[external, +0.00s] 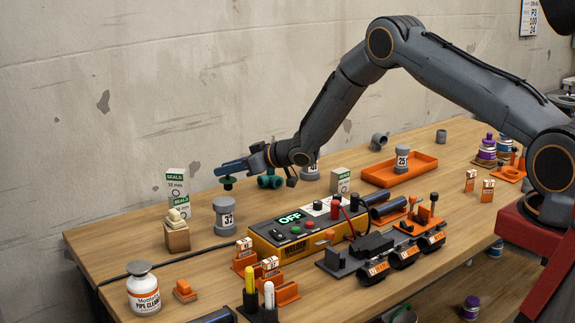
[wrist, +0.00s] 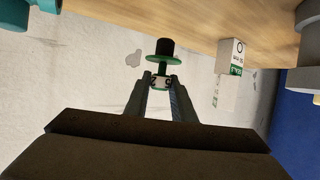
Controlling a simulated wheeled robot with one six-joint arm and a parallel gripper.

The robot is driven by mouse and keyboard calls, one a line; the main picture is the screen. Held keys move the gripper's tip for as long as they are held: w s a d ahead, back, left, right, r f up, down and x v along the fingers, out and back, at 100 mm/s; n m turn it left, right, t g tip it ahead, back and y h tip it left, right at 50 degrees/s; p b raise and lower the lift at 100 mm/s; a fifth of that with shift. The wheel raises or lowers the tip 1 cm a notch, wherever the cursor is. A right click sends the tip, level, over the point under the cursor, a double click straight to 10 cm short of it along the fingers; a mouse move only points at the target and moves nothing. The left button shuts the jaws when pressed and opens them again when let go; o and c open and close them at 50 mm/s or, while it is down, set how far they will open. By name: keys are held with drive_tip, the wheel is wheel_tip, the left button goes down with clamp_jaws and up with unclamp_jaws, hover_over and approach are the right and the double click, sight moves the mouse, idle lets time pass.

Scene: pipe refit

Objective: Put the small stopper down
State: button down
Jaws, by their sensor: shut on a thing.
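The small stopper (external: 227,184) has a green flange and a dark end. In the wrist view the stopper (wrist: 163,62) shows its black end, green disc and a pale numbered band between the fingertips. My gripper (external: 230,170) is shut on it and holds it in the air above the back left of the table. The fingers also show in the wrist view (wrist: 161,84), one on each side of the band. The stopper is clear of the things below it.
Seals boxes (external: 176,183) stand to the left, behind a wooden block (external: 177,236). A grey capped pipe piece (external: 224,217) stands below my gripper. Teal fitting (external: 270,181) and welder (external: 292,236) are to the right. An orange tray (external: 428,163) is farther right.

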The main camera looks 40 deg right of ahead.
sight(230, 180)
drive_tip(key=shift+f+p, duration=0.45)
drive_tip(key=shift+f, duration=1.45)
drive_tip(key=shift+f, duration=0.1)
drive_tip(key=c, duration=1.5)
unclamp_jaws()
drive_tip(key=shift+f, duration=0.1)
